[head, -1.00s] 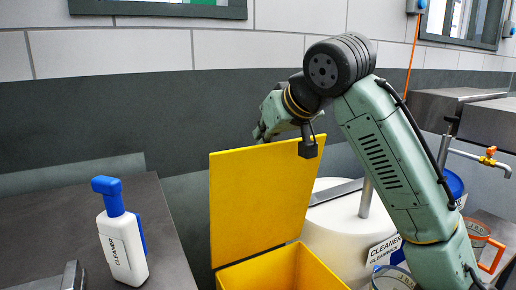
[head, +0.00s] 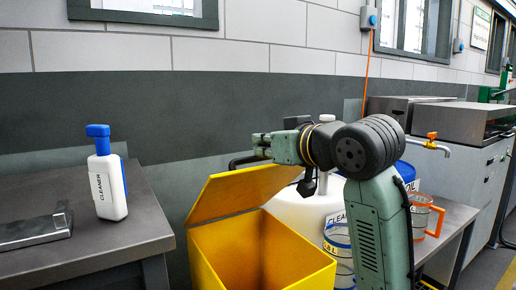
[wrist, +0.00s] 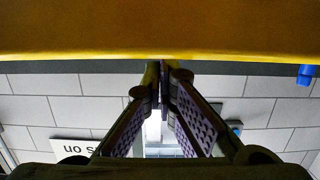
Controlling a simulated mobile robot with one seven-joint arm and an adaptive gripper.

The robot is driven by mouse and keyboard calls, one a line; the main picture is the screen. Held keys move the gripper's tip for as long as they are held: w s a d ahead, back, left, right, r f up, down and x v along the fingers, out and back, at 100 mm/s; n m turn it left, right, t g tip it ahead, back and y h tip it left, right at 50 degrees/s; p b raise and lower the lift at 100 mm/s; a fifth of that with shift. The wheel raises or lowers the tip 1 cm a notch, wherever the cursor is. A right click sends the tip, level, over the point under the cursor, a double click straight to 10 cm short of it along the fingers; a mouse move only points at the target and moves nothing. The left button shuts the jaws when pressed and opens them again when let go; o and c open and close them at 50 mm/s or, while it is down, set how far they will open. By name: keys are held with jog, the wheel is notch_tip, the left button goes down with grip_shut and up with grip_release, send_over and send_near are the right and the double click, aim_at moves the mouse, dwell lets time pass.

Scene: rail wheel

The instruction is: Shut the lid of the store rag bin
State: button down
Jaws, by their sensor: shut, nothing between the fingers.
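The yellow rag bin (head: 270,255) stands open, right of the left bench, with its inside in view. Its lid (head: 235,192) is partly lowered, tilted over the back of the opening, with its underside showing. My gripper (head: 238,162) is behind and above the lid's upper edge, empty. In the wrist view my gripper (wrist: 161,66) has its fingertips together at the edge of the yellow lid (wrist: 160,30). They look to be touching it or very close; I cannot tell which.
A cleaner bottle (head: 107,180) and a grey metal piece (head: 38,230) sit on the left bench (head: 120,238). A white drum (head: 300,212) and glass jars (head: 338,245) stand close right of the bin. The wall is behind.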

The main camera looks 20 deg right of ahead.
jog(key=s+d+f+t+b, duration=0.1)
jog(key=s+f+t+b, duration=0.2)
jog(key=f+b, duration=0.6)
jog(key=s+d+f+t+y+b, duration=0.1)
jog(key=s+f+t+b, duration=0.3)
jog(key=s+f+b, duration=0.4)
jog(key=shift+f+b, duration=0.7)
jog(key=shift+b, duration=0.1)
jog(key=shift+r, duration=0.1)
